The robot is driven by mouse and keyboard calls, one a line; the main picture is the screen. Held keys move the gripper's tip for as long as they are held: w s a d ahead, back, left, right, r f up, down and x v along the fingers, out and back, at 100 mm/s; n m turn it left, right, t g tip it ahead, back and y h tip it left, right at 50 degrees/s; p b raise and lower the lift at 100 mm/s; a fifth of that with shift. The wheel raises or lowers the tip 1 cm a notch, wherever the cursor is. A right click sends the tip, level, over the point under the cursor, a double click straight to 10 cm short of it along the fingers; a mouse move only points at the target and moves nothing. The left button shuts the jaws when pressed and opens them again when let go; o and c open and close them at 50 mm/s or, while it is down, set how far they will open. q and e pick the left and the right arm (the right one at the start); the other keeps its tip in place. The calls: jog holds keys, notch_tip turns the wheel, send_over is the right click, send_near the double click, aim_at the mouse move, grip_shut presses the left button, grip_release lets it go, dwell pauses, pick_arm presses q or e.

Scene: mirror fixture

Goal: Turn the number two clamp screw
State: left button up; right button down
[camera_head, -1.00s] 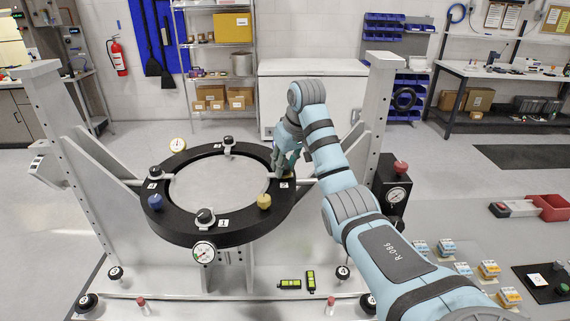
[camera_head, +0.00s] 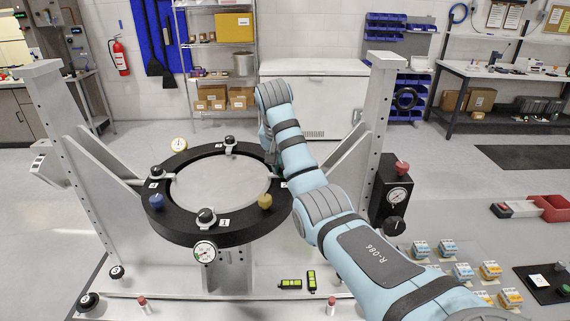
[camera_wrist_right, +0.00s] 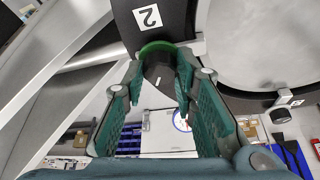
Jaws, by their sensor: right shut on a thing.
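The black mirror ring (camera_head: 190,233) sits in a grey fixture, around a round grey mirror (camera_head: 215,185). The number two clamp screw (camera_wrist_right: 158,72), dark with a green rim, shows in the right wrist view beside the label "2" (camera_wrist_right: 149,17). My right gripper (camera_wrist_right: 160,66) has its green fingers on either side of this screw, shut on it. In the head view my right arm covers most of the gripper (camera_head: 274,155) and hides the screw at the ring's right side. My left gripper is not in view.
Other black clamp screws stand on the ring, at the front (camera_head: 206,215), left (camera_head: 156,171) and back (camera_head: 229,141). The fixture's right upright (camera_head: 378,120) stands beside my arm.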

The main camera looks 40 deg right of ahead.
jog(key=shift+m, duration=0.3)
jog(key=c, duration=1.4)
grip_release()
jog(key=shift+o, duration=0.5)
jog(key=shift+a+r, duration=0.1)
notch_tip(320, 180, up, 10)
